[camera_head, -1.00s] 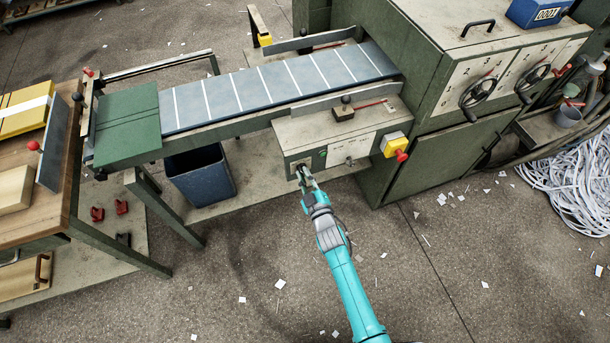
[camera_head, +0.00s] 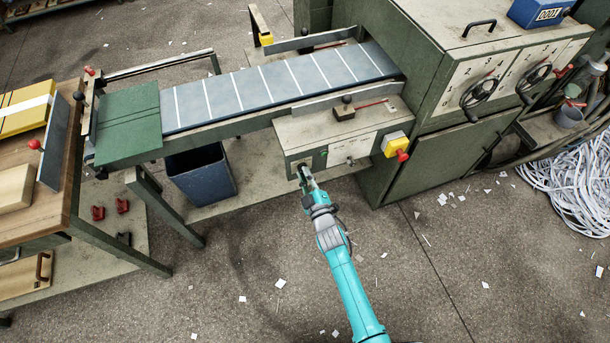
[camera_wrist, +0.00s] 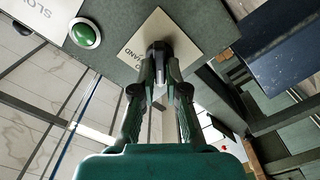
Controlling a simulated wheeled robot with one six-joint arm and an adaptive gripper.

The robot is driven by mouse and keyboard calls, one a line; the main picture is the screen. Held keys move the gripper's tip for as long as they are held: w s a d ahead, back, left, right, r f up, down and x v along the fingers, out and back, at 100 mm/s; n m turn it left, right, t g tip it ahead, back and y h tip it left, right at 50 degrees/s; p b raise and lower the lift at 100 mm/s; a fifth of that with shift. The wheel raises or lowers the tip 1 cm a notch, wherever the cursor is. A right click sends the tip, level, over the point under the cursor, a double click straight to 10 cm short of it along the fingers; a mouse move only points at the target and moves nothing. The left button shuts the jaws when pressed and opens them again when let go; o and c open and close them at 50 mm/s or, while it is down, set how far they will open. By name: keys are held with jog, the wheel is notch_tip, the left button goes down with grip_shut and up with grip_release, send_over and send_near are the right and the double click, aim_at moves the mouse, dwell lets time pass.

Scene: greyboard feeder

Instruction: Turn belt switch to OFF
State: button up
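The belt switch is a dark knob (camera_wrist: 159,52) on a cream label plate (camera_wrist: 138,42), seen in the wrist view. The plate's lettering is partly covered, and I cannot read which position the knob points to. My gripper (camera_wrist: 160,75) has its two fingers closed in on both sides of the knob, appearing to hold it. In the head view my gripper (camera_head: 306,180) is at the lower left of the front face of the control box (camera_head: 300,147). The knob is hidden there by the fingers.
A green button (camera_wrist: 84,34) sits beside the plate. A yellow box with a red button (camera_head: 396,147) is on the control box's right end. The striped conveyor belt (camera_head: 270,88) runs behind it. A blue bin (camera_head: 200,175) stands below. The floor in front is clear except for paper scraps.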

jog(key=o, duration=0.4)
jog(key=v, duration=1.2)
dwell(0.3)
jog(key=s+d+r+m+h, duration=0.2)
jog(key=s+d+m, duration=0.15)
jog(key=s, duration=0.65)
jog(key=s+d+r+m+h, duration=0.1)
jog(key=s+d+r+m, duration=0.3)
jog(key=s, duration=0.7)
jog(key=s+d+r+m+g+h, duration=0.1)
jog(key=s+d+r+m, duration=0.1)
jog(key=s+r, duration=0.5)
jog(key=s+d+r+m+g+h, duration=0.1)
jog(key=s+d+r+m, duration=0.2)
jog(key=s+r, duration=0.4)
jog(key=shift+s+d+h, duration=0.3)
jog(key=shift+s+d, duration=0.05)
jog(key=shift+s, duration=0.4)
